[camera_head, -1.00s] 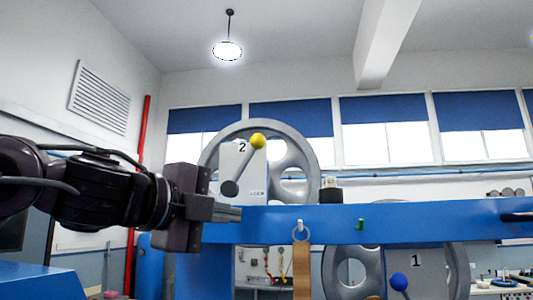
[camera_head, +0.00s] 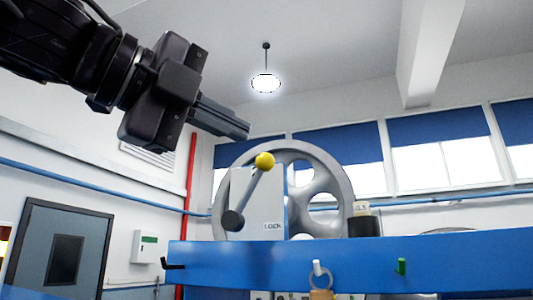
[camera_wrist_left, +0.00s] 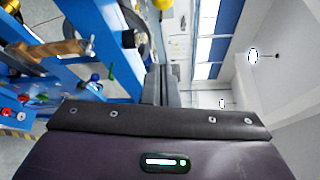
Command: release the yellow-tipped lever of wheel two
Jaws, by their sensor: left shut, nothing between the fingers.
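The lever of wheel two has a yellow ball tip (camera_head: 264,160) on a grey rod slanting up and right from a dark round pivot (camera_head: 233,220). It stands before a pale plate (camera_head: 273,205) with a LOCK label. The grey spoked wheel two (camera_head: 332,165) is behind. My left gripper (camera_head: 246,130) is shut and empty, just above and left of the yellow tip, apparently apart from it. In the left wrist view the shut fingers (camera_wrist_left: 165,90) point up the picture, and the yellow tip (camera_wrist_left: 163,3) is cut by the top edge. My right gripper is not in view.
A blue beam (camera_head: 350,262) runs below the wheel, with a black hook (camera_head: 173,264) at left, a white hook (camera_head: 318,269) and a green peg (camera_head: 401,266). A dark cylinder with a pale top (camera_head: 363,222) stands right of the wheel. The air above the wheel is clear.

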